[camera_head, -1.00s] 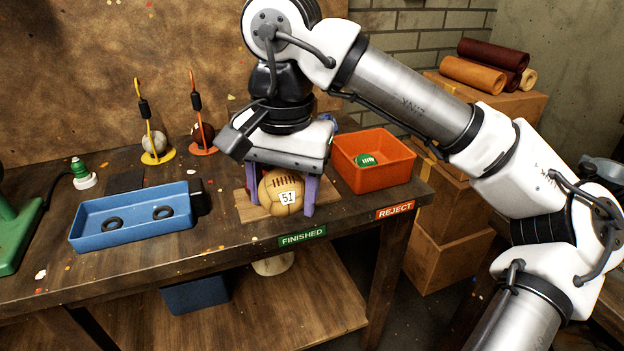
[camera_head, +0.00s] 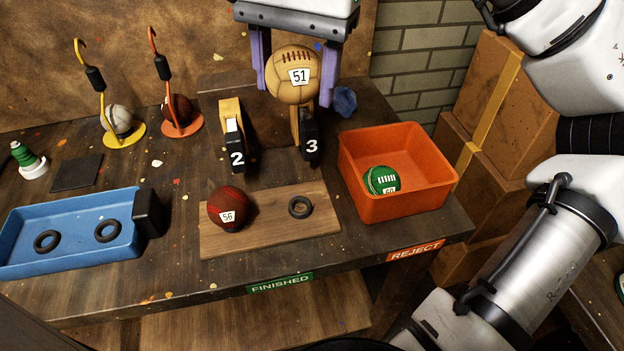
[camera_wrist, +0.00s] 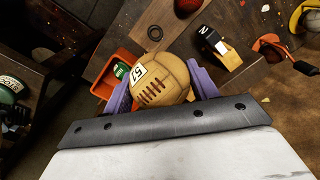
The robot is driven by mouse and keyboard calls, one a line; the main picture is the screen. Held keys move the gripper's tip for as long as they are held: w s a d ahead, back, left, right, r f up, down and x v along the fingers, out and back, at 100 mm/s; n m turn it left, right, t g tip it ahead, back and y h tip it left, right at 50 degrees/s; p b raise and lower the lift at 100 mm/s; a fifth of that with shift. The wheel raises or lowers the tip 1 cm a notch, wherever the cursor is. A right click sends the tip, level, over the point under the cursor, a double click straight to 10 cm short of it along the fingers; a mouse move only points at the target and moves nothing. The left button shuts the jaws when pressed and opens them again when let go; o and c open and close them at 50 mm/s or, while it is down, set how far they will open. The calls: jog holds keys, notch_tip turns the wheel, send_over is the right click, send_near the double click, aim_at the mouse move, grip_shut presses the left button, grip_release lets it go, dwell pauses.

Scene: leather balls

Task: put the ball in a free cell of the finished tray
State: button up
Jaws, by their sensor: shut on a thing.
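My gripper (camera_head: 293,88) has two purple fingers and is shut on a tan leather ball marked 51 (camera_head: 292,62). It holds the ball in the air towards the back of the bench, in front of part of the number 3 stand. The ball also shows in the wrist view (camera_wrist: 165,72). The finished tray (camera_head: 275,229) is a wooden board behind the green FINISHED label (camera_head: 280,283). A dark red ball marked 56 (camera_head: 229,208) sits in its left cell. Its right cell has a black ring (camera_head: 300,207) with nothing on it.
An orange reject bin (camera_head: 400,203) with a green ball (camera_head: 381,180) stands right of the tray. Stands numbered 2 (camera_head: 236,145) and 3 (camera_head: 310,140) rise behind the tray. A blue tray (camera_head: 70,255) with two empty rings lies at left. Two hooked stands hold balls farther back.

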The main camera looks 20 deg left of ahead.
aim_at(300, 207)
jog(key=shift+w+f, duration=0.2)
notch_tip(300, 207, down, 20)
jog(key=shift+s+r+b, duration=0.1)
jog(key=shift+r+b, duration=0.15)
jog(key=shift+b, duration=0.1)
jog(key=shift+f, duration=0.2)
jog(key=o, duration=1)
jog(key=shift+r, duration=0.1)
jog(key=shift+o, duration=0.2)
jog(key=shift+r, duration=0.1)
notch_tip(300, 207, up, 12)
jog(key=shift+d, duration=0.35)
